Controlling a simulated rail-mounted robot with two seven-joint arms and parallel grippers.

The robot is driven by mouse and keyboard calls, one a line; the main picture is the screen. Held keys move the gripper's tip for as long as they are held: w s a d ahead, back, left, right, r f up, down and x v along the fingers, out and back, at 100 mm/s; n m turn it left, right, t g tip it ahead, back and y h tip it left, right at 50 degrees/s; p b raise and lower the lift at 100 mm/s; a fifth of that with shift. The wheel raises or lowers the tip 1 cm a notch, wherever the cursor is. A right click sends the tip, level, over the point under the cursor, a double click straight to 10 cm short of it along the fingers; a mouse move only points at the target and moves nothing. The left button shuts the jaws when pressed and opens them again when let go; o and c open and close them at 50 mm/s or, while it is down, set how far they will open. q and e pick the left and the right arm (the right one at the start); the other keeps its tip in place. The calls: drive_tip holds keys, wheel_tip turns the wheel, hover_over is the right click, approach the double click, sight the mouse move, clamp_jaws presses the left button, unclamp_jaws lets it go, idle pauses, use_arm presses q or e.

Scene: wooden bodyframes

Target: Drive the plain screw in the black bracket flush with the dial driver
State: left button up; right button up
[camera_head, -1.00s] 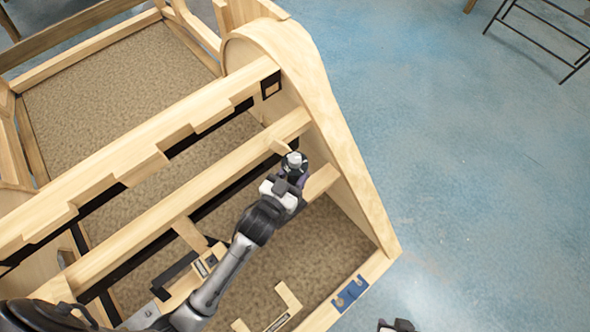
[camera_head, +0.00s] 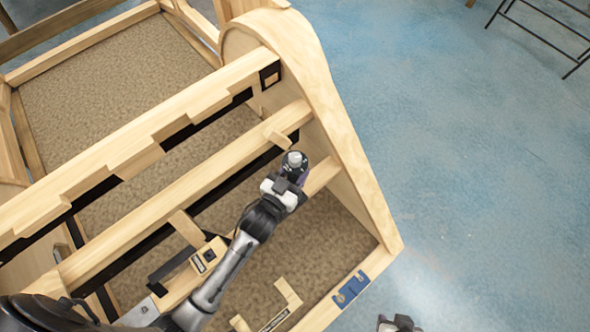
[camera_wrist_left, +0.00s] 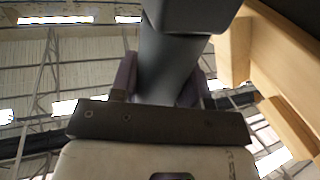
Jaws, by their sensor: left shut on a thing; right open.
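My left gripper (camera_head: 288,182) is shut on the dial driver (camera_head: 294,160), whose round grey-and-black end points up at the head camera. In the left wrist view the driver (camera_wrist_left: 175,65) is a thick grey body between my purple fingers (camera_wrist_left: 165,80). The driver is over the wooden frame near its curved end panel, below and right of the black bracket (camera_head: 270,68) in the picture, apart from it. The plain screw cannot be made out. My right gripper (camera_head: 398,323) is only partly visible at the bottom edge, open, outside the frame.
Long wooden beams (camera_head: 215,165) cross the frame beside my left arm. The curved panel (camera_head: 345,150) stands close right of the driver. A blue bracket (camera_head: 350,290) sits on the lower right rail. The blue floor (camera_head: 470,170) to the right is largely clear.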

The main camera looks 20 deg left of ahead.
use_arm(q)
drive_tip(key=shift+r, duration=0.15)
idle(0.7)
drive_tip(key=shift+p, duration=0.4)
idle(0.3)
drive_tip(key=shift+f, duration=0.2)
idle(0.7)
drive_tip(key=shift+f, duration=0.1)
idle(0.5)
drive_tip(key=shift+p, duration=0.35)
idle(0.6)
drive_tip(key=shift+f, duration=0.15)
idle(0.5)
drive_tip(key=shift+f, duration=0.15)
idle(0.7)
drive_tip(key=shift+f+p, duration=0.1)
drive_tip(key=shift+p, duration=0.25)
idle(0.3)
